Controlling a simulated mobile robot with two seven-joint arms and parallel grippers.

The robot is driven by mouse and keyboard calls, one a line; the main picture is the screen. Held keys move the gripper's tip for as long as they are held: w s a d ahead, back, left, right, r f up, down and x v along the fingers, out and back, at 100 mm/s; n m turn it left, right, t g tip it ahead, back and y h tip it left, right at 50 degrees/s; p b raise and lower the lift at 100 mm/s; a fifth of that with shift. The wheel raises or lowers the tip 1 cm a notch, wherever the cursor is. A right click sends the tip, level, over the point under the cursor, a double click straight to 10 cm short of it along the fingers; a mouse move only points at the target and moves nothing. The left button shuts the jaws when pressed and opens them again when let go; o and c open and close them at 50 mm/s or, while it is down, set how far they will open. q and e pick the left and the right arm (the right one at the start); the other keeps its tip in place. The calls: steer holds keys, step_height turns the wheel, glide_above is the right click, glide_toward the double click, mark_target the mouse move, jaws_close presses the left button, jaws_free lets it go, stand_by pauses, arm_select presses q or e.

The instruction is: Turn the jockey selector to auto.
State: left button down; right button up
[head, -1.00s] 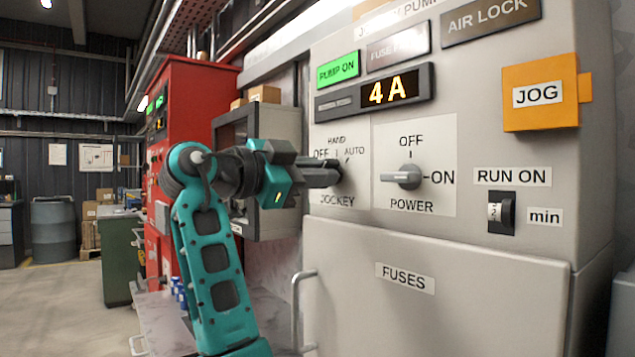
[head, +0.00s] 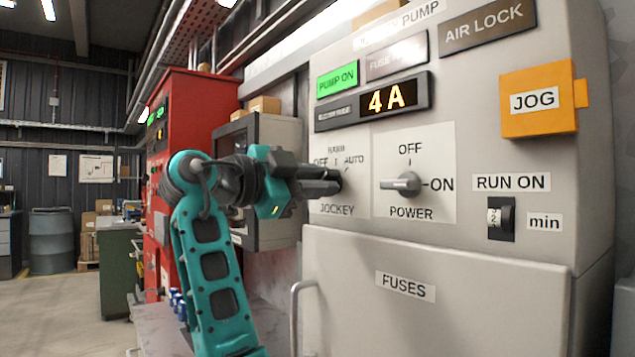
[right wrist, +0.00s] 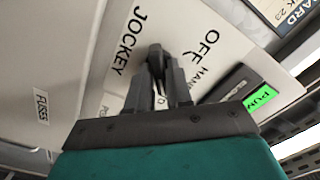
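The jockey selector (head: 345,179) is a small dark knob on the grey pump panel, with OFF, HAND and AUTO marked above it and JOCKEY below. My right gripper (head: 335,181) reaches it from the left and covers most of it, so the knob's pointing direction is hidden in the head view. In the right wrist view the two dark fingers (right wrist: 159,75) come together at the dark knob (right wrist: 155,50), between the JOCKEY and OFF lettering, and appear closed on it. My left gripper is in neither view.
The grey POWER knob (head: 402,184) sits close to the right of the selector. An orange JOG box (head: 540,120) sticks out farther right. Below are the FUSES door (head: 430,310) and its handle (head: 295,315). A grey box (head: 285,135) and a red cabinet (head: 195,100) stand behind my arm.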

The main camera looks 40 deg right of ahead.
steer(key=o, duration=0.3)
steer(key=a, duration=0.4)
steer(key=w+a, duration=0.1)
steer(key=a, duration=0.3)
steer(key=a+p, duration=0.1)
steer(key=a, duration=0.4)
steer(key=shift+w, duration=0.2)
steer(key=shift+d, duration=0.15)
